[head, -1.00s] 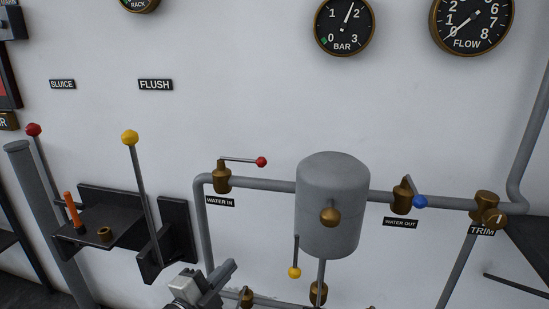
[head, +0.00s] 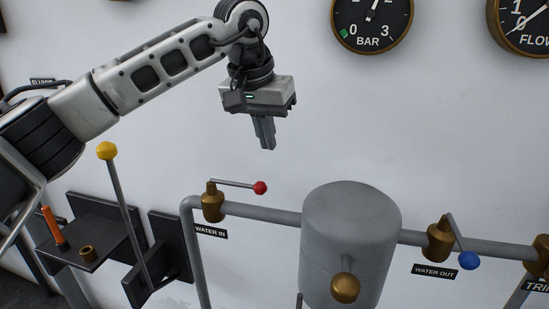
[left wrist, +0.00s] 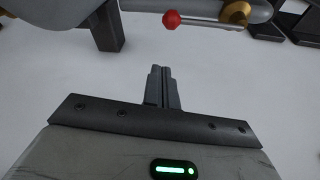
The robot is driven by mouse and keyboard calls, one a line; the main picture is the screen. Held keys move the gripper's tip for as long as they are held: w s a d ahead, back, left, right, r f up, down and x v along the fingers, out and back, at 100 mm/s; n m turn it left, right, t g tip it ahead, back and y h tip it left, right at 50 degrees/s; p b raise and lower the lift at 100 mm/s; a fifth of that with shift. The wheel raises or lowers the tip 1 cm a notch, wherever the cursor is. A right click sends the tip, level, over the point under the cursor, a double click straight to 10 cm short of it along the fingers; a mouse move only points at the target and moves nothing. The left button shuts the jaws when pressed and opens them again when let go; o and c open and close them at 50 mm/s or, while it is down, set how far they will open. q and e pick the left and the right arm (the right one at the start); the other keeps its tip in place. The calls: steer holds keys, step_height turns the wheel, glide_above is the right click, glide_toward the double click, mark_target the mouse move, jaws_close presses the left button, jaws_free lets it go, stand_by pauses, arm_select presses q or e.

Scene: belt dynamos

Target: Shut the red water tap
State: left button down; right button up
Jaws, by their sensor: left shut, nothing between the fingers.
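The red water tap is a brass valve (head: 212,203) on the grey pipe above the WATER IN label (head: 210,231). Its thin lever points right, nearly along the pipe, and ends in a red knob (head: 260,188). The red knob (left wrist: 171,19) and the brass valve (left wrist: 235,13) also show at the top of the left wrist view. My left gripper (head: 268,147) points down above the red knob, apart from it. Its fingers (left wrist: 161,70) are together and empty. My right gripper is in neither view.
A grey tank (head: 350,240) stands right of the tap. The blue-knobbed WATER OUT tap (head: 440,238) is further right. A yellow-knobbed lever (head: 125,200) and a black shelf (head: 95,232) with an orange handle (head: 52,224) are at left. The wall around my gripper is bare.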

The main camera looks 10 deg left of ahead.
mark_target(237, 184)
arm_select(q)
step_height(237, 184, down, 8)
steer(key=shift+s+r+p, duration=0.2)
steer(key=shift+s+p, duration=0.15)
steer(key=shift+p, duration=0.05)
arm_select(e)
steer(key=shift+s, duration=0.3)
